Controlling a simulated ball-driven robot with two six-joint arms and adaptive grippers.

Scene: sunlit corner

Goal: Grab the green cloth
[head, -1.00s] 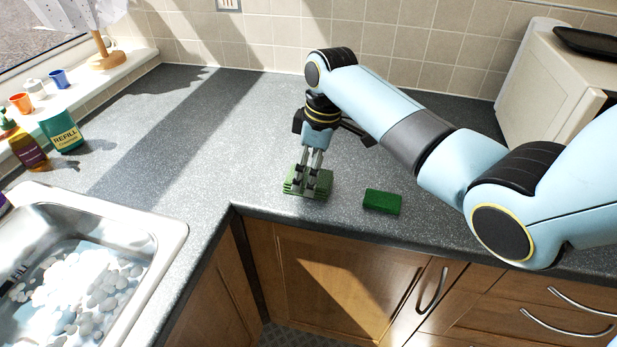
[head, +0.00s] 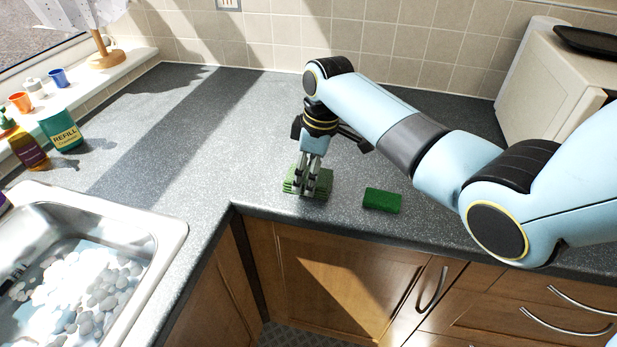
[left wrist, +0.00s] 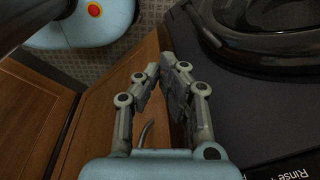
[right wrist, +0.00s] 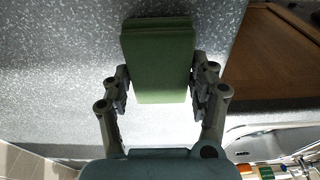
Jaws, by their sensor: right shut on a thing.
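The pale green folded cloth (head: 291,186) lies on the grey worktop near its front edge, under my right gripper (head: 308,186). In the right wrist view the cloth (right wrist: 160,62) sits as a thick block between the two fingers of the right gripper (right wrist: 160,92), which is shut on it. I cannot tell whether the cloth is clear of the worktop. My left gripper (left wrist: 168,72) shows only in the left wrist view. Its fingertips are close together with nothing between them.
A darker green block (head: 382,200) lies just right of the cloth. A sink (head: 85,265) is at left, with a teal refill bottle (head: 62,132) and a brown bottle (head: 22,148) behind it. A cream appliance (head: 550,85) stands back right. The middle worktop is clear.

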